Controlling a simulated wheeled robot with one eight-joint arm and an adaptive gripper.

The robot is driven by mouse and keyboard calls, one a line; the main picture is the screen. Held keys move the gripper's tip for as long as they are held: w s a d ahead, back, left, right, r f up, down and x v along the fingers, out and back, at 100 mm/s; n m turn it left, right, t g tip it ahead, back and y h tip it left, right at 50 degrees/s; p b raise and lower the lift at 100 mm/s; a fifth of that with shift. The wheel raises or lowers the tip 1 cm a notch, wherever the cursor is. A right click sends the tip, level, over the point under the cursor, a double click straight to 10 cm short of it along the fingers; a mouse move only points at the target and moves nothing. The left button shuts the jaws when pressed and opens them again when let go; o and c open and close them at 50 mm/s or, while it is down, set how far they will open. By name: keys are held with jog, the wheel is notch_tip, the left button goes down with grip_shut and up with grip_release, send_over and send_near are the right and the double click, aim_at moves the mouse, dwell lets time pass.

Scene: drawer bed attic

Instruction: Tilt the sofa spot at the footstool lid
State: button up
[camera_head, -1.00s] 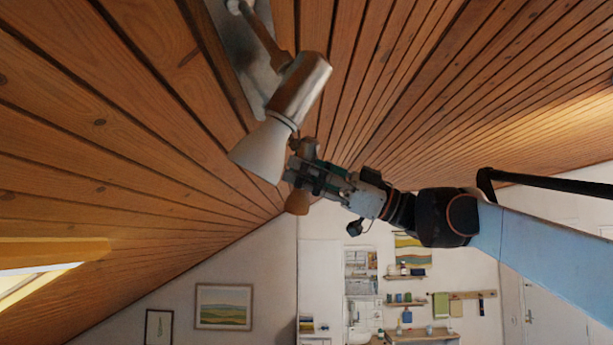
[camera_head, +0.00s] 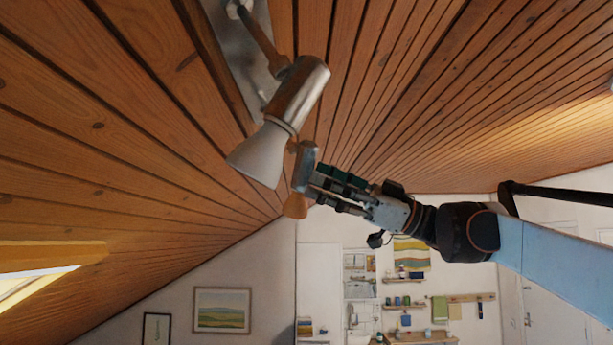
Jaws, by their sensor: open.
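The sofa spot (camera_head: 298,95) hangs from the wooden ceiling at the upper middle. It has a silver barrel and a pale flared shade (camera_head: 260,154), whose mouth faces down and left in the picture. A thin arm joins it to a metal plate (camera_head: 248,62). My gripper (camera_head: 302,181) is open just right of and below the shade, with its fingers pointing left. Whether a finger touches the shade's rim cannot be told. The footstool and its lid are not in view.
Sloping wooden ceiling boards (camera_head: 120,160) lie close around the spot. A bright skylight (camera_head: 35,280) is at the lower left. A framed picture (camera_head: 222,310) and shelves with small items (camera_head: 405,279) are on the far wall.

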jog(key=v, duration=0.7)
jog(key=shift+d, duration=0.25)
jog(key=shift+f, duration=0.15)
jog(key=s+a+f+m+h+b, duration=0.1)
jog(key=a+f+m+h+b, duration=0.15)
jog(key=f, duration=0.65)
jog(key=s+a+f+m+t+h+b, duration=0.1)
jog(key=s+a+f+m+h+b, duration=0.2)
jog(key=f, duration=0.6)
jog(key=a+f+m+h+b, duration=0.15)
jog(key=a+f+m, duration=0.3)
jog(key=f, duration=0.45)
jog(key=s+d+f+m+t+h+b, duration=0.1)
jog(key=s+f+m+h+b, duration=0.2)
jog(key=f, duration=0.8)
jog(key=s+f+m+t+h+b, duration=0.1)
jog(key=s+f+h+b, duration=0.15)
jog(key=f+b, duration=0.6)
jog(key=s+d+f+m+t+h+b, duration=0.1)
jog(key=s+d+f+m+h+b, duration=0.2)
jog(key=f, duration=1.1)
jog(key=s+d+f+m+t+h+b, duration=0.1)
jog(key=s+d+f+m+h+b, duration=0.2)
jog(key=d+f+b, duration=0.4)
jog(key=s+d+f+m+t+h+b, duration=0.1)
jog(key=s+d+f+m+h+b, duration=0.2)
jog(key=f, duration=1.8)
jog(key=s+d+h+b, duration=0.1)
jog(key=s+d, duration=0.1)
jog(key=shift+s+b, duration=0.4)
